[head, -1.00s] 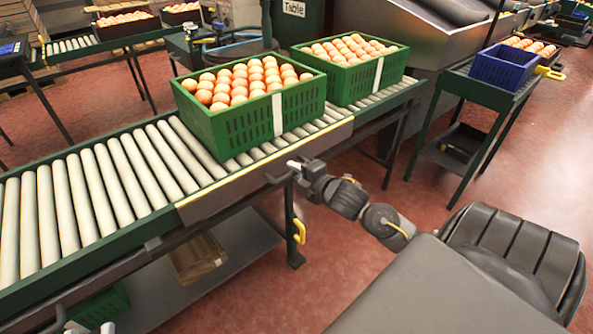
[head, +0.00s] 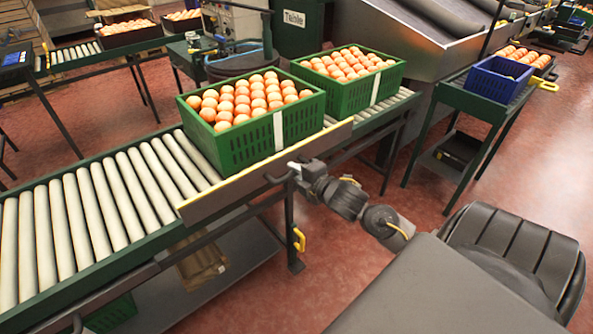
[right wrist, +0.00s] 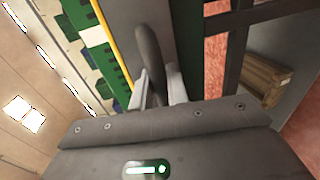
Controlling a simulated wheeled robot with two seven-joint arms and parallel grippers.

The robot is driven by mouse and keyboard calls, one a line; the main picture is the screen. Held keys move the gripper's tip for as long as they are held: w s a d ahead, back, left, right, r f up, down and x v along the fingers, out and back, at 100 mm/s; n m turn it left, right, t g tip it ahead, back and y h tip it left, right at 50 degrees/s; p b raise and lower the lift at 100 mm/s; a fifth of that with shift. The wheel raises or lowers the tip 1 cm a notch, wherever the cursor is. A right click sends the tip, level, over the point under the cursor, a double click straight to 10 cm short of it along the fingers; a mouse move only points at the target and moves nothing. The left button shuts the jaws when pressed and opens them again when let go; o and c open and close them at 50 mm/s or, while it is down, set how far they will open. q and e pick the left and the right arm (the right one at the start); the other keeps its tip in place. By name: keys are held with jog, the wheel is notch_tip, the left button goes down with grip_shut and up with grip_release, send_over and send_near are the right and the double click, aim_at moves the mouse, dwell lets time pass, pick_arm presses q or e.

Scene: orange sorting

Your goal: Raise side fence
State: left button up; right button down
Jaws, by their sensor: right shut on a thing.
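The side fence (head: 262,180) is a long dark grey panel with a yellow top edge, along the near side of the roller conveyor. Its top stands above the rollers and hides the bottom edge of the nearer green crate (head: 236,150). My right gripper (head: 287,172) is shut on the dark handle on the fence's outer face. In the right wrist view the pale fingers (right wrist: 158,88) are on either side of the curved handle (right wrist: 150,50), and the yellow edge (right wrist: 112,50) runs beside it. My left gripper cannot be made out.
The nearer crate and a second green crate (head: 341,97), both full of oranges, stand on the rollers (head: 88,215). A blue crate (head: 497,80) sits on a side table at right. A cardboard box (head: 203,262) lies on the shelf under the conveyor.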

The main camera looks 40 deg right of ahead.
jog(key=shift+d+r, duration=0.1)
jog(key=shift+r, duration=0.25)
jog(key=c, duration=1.4)
grip_release()
jog(key=shift+c, duration=0.2)
jog(key=shift+f, duration=0.1)
